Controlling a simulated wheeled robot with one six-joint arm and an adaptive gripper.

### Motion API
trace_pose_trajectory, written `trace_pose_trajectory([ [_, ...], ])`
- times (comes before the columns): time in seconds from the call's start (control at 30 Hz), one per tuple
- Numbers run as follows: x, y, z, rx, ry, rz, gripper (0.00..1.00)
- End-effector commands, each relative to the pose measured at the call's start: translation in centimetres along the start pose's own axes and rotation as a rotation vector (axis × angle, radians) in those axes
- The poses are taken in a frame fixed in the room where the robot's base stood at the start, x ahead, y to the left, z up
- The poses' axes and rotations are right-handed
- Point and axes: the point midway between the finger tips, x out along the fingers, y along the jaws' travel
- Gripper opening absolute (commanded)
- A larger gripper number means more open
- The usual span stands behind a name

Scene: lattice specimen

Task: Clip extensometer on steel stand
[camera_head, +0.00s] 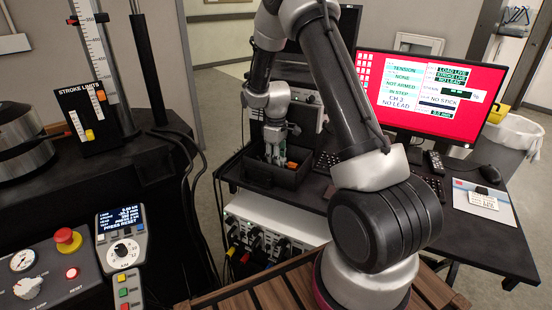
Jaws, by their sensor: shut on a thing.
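My gripper (275,143) points down at the black open-topped box (262,182) on the dark bench at the middle of the head view. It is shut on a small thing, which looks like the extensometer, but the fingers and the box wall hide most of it. A small orange part (292,165) shows in the box, just right of the fingertips. I cannot tell whether it belongs to the held thing. I cannot make out the steel stand for certain in this view.
A white instrument rack (270,230) sits below the box.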

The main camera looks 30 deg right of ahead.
Motion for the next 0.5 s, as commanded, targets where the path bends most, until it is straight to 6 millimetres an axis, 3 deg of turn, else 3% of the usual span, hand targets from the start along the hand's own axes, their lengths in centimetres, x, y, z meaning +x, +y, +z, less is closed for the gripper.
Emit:
trace_pose_trajectory([
  [0.5,-3.1,0.0,-0.1,0.0,0.001,0.001,0.05],
])
